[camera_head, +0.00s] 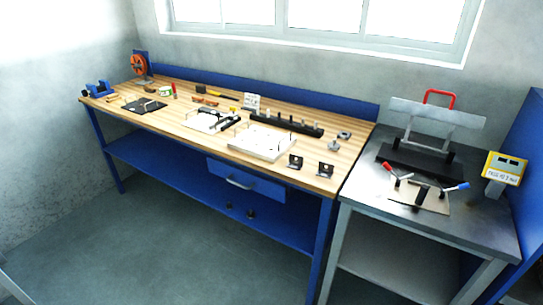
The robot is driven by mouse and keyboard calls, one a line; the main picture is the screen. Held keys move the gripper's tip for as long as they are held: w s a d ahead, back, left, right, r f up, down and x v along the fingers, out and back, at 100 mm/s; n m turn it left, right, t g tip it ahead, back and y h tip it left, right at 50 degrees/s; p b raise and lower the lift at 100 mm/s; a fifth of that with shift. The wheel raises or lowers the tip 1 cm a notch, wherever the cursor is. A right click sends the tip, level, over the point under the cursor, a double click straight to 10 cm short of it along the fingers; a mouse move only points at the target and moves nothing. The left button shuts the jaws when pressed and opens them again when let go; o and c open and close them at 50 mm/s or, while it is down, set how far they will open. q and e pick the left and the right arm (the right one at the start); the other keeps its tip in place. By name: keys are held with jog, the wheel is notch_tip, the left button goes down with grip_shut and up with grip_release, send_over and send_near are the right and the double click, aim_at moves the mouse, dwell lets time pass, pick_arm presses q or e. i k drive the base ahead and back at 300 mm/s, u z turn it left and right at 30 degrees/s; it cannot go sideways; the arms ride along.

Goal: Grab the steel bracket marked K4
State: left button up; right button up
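Two small dark angle brackets stand near the front right corner of the wooden bench top. One is the left bracket (295,161), and the other is the right bracket (325,169). Each seems to have a small pale mark, too small to read, so I cannot tell which one, if either, is marked K4. Neither of my grippers is in view.
The wooden bench (215,142) also holds a white board (262,143), a black rack (287,124), a blue vise (98,89) and an orange reel (138,64). A steel table (375,205) with red- and blue-handled clamps adjoins at right. The floor in front is clear.

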aim_at(324, 172)
jog(key=u, duration=0.05)
jog(key=i, duration=1.2)
jog(key=z, duration=0.45)
